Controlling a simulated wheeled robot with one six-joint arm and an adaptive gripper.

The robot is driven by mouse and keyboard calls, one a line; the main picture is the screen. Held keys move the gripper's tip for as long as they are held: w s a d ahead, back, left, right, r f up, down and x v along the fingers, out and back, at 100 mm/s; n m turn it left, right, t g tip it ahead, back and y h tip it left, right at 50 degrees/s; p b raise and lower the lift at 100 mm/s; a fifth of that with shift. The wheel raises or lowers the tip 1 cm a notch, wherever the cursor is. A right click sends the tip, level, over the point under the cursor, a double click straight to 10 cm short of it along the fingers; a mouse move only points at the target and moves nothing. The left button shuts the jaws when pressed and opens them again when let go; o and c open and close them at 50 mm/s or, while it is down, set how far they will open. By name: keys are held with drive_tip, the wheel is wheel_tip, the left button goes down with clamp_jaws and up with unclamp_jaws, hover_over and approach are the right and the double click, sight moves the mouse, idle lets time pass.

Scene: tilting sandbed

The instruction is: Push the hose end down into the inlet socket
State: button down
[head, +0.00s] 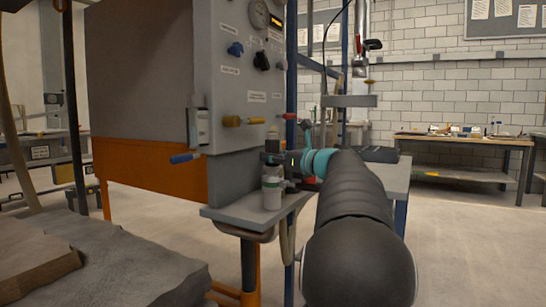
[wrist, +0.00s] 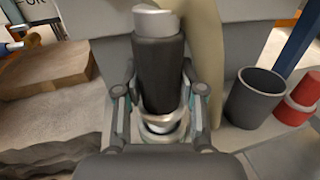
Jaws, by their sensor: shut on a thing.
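My gripper (wrist: 157,104) has its two fingers closed on the sides of a dark cylinder, which I take to be the hose end (wrist: 158,68). It has a pale grey tip at the top of the wrist view and shiny metal rings at its lower end, between the fingers. A beige hose (wrist: 205,45) runs behind it. In the head view my gripper (head: 272,159) is over the small grey shelf, by a pale grey cylinder (head: 272,190). I cannot make out the inlet socket, or whether the hose end touches it.
A dark grey cup (wrist: 255,97) and a red cylinder with a pale band (wrist: 297,100) stand at right in the wrist view. The shelf (head: 240,215) juts out below the panel (head: 230,105) with its knobs and handles. Open floor (head: 460,235) lies at right.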

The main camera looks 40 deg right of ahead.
drive_tip(key=shift+f+b, duration=0.7)
drive_tip(key=shift+f, duration=0.45)
drive_tip(key=c, duration=0.6)
unclamp_jaws()
drive_tip(key=shift+s, duration=0.1)
drive_tip(key=s, duration=0.4)
drive_tip(key=s+d, duration=0.1)
drive_tip(key=s, duration=0.3)
drive_tip(key=s+d, duration=0.1)
drive_tip(key=s, duration=0.2)
drive_tip(key=shift+s, duration=0.4)
